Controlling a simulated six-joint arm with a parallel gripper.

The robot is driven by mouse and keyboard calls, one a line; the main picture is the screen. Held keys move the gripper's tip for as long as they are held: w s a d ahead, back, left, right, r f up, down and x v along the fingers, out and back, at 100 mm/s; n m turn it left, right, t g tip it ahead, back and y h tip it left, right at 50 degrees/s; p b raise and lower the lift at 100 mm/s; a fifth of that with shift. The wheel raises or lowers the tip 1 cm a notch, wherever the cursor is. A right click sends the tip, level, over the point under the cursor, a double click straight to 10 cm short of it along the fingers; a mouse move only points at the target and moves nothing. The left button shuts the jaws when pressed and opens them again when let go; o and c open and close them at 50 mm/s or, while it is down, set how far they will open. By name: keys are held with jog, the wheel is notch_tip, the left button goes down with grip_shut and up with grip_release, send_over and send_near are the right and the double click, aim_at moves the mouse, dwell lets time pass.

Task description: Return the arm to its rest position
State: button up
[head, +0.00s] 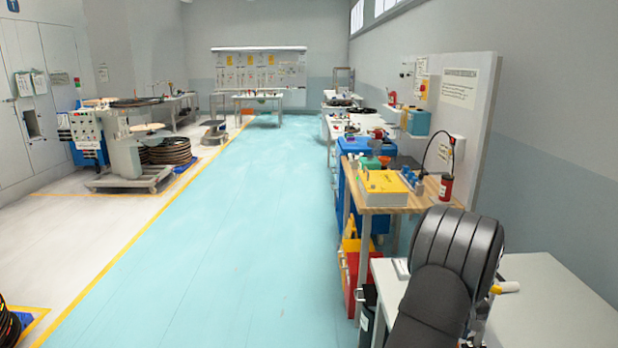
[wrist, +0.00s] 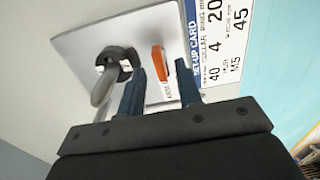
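My gripper (wrist: 158,68) shows in the wrist view with its two dark fingers apart, so it is open. Nothing touches the inside of either finger. In the head view my dark arm reaches over the white table at the lower right, and the fingers are hidden there.
In the wrist view a pale plate (wrist: 85,45) lies beyond the fingers. A wooden bench (head: 418,199) stands beyond the white table (head: 550,290). The blue-green floor (head: 230,220) is clear.

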jog(key=shift+f, duration=0.8)
jog(key=shift+r, duration=0.1)
